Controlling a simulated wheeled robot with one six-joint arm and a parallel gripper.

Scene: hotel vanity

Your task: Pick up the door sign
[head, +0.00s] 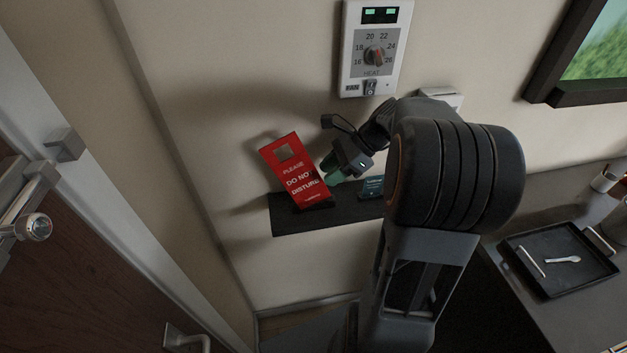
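The door sign (291,169) is a red card reading "PLEASE DO NOT DISTURB", with a square hole near its top. In the head view it is tilted, its top leaning left, with its lower end over a dark wall shelf (285,220). I cannot tell whether it rests on the shelf or is just above it. My gripper (331,182) is at the sign's lower right edge, its greenish fingertips at or very close to the card. The finger gap is too small and partly hidden to tell whether it is closed on the sign.
A small dark teal card (372,187) lies on the shelf right of my gripper. A thermostat (374,50) is on the wall above. A door with a metal handle (30,225) stands at left.

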